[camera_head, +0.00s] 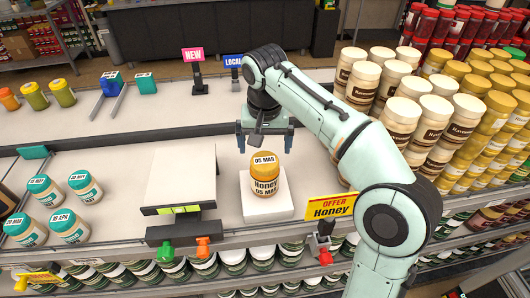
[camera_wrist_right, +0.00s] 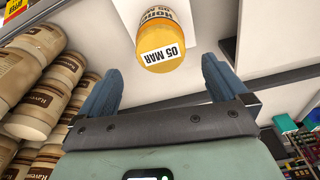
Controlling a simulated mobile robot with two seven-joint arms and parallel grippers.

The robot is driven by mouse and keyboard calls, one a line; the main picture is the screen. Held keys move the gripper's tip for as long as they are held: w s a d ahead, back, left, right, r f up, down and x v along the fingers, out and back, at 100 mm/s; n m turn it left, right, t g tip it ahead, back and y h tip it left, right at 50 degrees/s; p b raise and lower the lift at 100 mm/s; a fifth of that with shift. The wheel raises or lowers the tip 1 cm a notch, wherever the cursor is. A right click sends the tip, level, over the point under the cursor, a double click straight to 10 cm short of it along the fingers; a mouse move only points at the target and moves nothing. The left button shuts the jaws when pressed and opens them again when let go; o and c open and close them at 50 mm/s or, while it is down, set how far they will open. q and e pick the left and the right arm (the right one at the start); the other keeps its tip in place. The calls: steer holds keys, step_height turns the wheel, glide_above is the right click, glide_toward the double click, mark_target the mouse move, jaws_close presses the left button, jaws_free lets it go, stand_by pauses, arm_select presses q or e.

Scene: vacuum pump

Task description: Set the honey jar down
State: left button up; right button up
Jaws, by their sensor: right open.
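The honey jar (camera_head: 266,176) has an orange-yellow lid marked "05 MAR" and a "Honey" label. It stands upright on a small white block (camera_head: 284,207) on the shelf. My right gripper (camera_head: 265,142) is open and empty, just behind the jar in the head view, with its fingers apart. In the right wrist view the jar (camera_wrist_right: 163,42) shows beyond the open fingers (camera_wrist_right: 160,72), clear of both. My left gripper is not in view.
A white box (camera_head: 181,178) with a green display stands left of the jar. A yellow "Offer Honey" sign (camera_head: 330,206) stands at the front edge. Several teal-lidded jars (camera_head: 84,185) are at the left, and packed Ravenna jars (camera_head: 400,120) at the right.

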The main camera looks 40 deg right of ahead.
step_height(320, 180, up, 3)
steer(key=shift+s+a+f, duration=0.1)
steer(key=shift+a+f, duration=0.05)
steer(key=shift+s, duration=0.1)
stand_by(0.5)
